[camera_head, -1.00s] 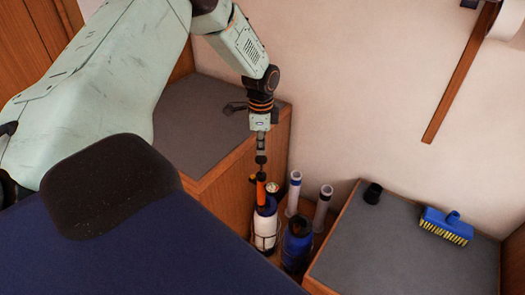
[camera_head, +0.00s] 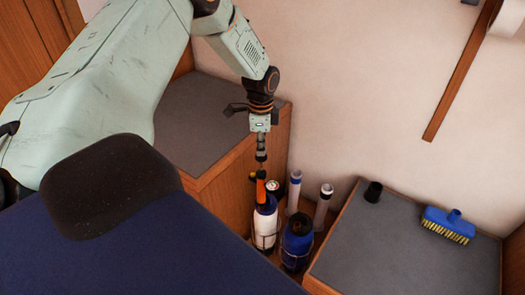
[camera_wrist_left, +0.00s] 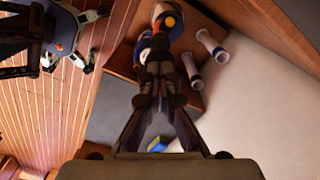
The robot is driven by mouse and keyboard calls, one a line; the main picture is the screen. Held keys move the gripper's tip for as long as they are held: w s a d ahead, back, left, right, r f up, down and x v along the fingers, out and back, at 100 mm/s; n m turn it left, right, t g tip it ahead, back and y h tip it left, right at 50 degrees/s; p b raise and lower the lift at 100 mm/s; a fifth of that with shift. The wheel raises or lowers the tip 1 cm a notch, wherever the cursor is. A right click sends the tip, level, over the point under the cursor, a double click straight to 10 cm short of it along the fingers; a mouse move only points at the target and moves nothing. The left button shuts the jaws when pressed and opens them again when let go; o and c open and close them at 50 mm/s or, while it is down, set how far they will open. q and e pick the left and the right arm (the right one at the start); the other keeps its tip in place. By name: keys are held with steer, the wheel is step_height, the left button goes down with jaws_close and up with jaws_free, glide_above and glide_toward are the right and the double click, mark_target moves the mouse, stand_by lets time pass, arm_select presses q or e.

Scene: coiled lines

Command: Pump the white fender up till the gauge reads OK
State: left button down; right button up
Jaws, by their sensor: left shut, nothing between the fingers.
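The white fender (camera_head: 264,228) with a blue top stands upright in a wire holder in the low nook between the two grey-topped lockers. An orange upright part (camera_head: 261,191) rises at its top, with a small round pale-faced piece (camera_head: 272,186), perhaps the gauge, beside it; no reading is legible. My left gripper (camera_head: 261,168) points down right above the orange part, shut and empty; whether it touches is unclear. In the left wrist view its closed fingers (camera_wrist_left: 158,62) hide part of what lies below.
A dark blue fender (camera_head: 296,246) stands close to the right, with two pale tubes (camera_head: 323,205) behind it. The left locker (camera_head: 195,120) rises beside the nook.

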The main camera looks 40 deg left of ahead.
mark_target(261, 161)
arm_select(q)
steer(key=shift+f+b, duration=1.8)
steer(key=shift+f, duration=0.95)
step_height(261, 161, up, 7)
steer(key=p, duration=0.6)
steer(key=shift+f, duration=0.15)
steer(key=shift+f, duration=0.1)
steer(key=shift+f, duration=0.1)
steer(key=shift+f+b, duration=2.5)
steer(key=shift+f, duration=0.7)
steer(key=shift+r+p, duration=2.9)
steer(key=shift+r, duration=0.35)
